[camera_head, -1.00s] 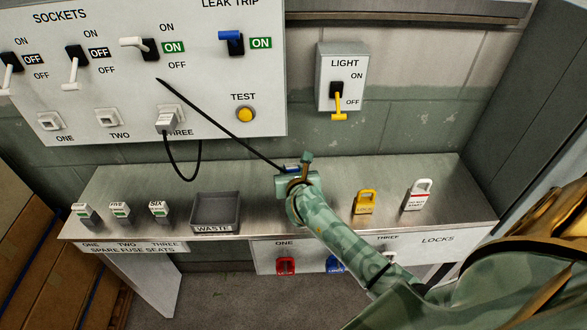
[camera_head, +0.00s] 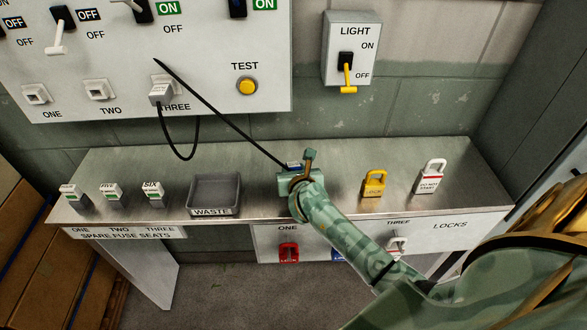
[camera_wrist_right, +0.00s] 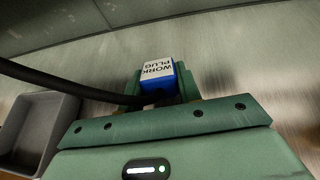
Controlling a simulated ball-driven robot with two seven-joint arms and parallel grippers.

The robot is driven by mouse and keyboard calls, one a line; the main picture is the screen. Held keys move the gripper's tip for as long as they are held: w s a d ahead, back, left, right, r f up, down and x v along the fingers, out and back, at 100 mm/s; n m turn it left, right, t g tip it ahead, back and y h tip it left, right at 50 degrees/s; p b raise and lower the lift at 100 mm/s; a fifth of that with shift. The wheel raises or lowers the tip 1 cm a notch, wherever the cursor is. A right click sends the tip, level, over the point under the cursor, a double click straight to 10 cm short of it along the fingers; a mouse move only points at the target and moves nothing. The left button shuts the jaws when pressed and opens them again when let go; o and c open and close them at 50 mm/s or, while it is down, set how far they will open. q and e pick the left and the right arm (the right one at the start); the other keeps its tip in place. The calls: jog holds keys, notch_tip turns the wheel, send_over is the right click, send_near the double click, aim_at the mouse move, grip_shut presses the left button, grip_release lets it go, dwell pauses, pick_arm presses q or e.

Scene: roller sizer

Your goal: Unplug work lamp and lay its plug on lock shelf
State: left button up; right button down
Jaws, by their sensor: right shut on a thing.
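The blue work plug (camera_head: 293,165), labelled WORK PLUG in the right wrist view (camera_wrist_right: 157,76), is held in my right gripper (camera_head: 297,172). The gripper is shut on it. Plug and gripper are over the metal lock shelf (camera_head: 335,160), right of the waste tray; I cannot tell if the plug touches the shelf. A black cable (camera_head: 225,117) runs from the socket panel down to the plug. Socket THREE (camera_head: 160,92) holds a grey-white plug with a looped black cord; its switch label reads ON. My left gripper is not in view.
The grey WASTE tray (camera_head: 215,211) stands left of my right gripper. Several spare fuses (camera_head: 111,193) stand farther left. A yellow padlock (camera_head: 374,184) and a white one (camera_head: 430,177) stand to the right. Red lock (camera_head: 288,252) hangs below the front edge. The LIGHT switch box (camera_head: 350,47) is above.

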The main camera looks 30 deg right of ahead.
jog(key=shift+r, duration=0.1)
jog(key=c, duration=0.9)
grip_release()
jog(key=shift+s+a, duration=0.1)
jog(key=p+v, duration=0.3)
jog(key=v, duration=1.3)
